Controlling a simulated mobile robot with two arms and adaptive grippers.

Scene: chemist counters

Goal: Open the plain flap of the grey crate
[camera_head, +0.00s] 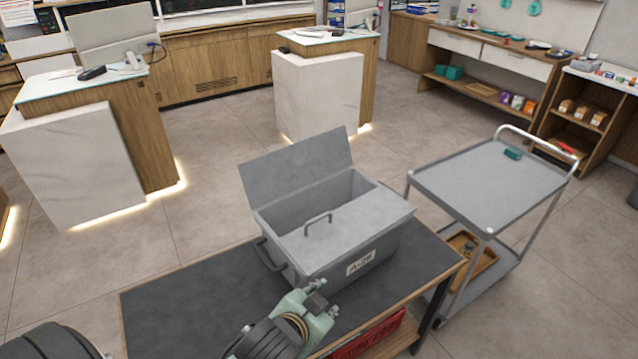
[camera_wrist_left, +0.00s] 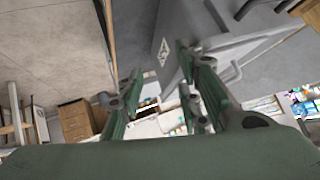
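The grey crate (camera_head: 330,262) stands on a dark-topped table (camera_head: 190,300), with a label on its front wall. Its plain flap (camera_head: 295,168) stands raised and leans outward at the back left, showing the open half of the crate. The other flap (camera_head: 362,218), which has a bar handle (camera_head: 318,222), lies flat over the right half. My left gripper (camera_head: 322,300) is in front of the crate, low beside its front wall, open with nothing between its fingers. The crate also shows in the left wrist view (camera_wrist_left: 176,28), beyond the gripper (camera_wrist_left: 158,100). My right gripper is not in view.
A grey trolley (camera_head: 490,180) stands right of the table, with a small green item on top. A red crate (camera_head: 370,338) sits under the table's front. White counters (camera_head: 75,165) stand behind. The tabletop left of the crate is clear.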

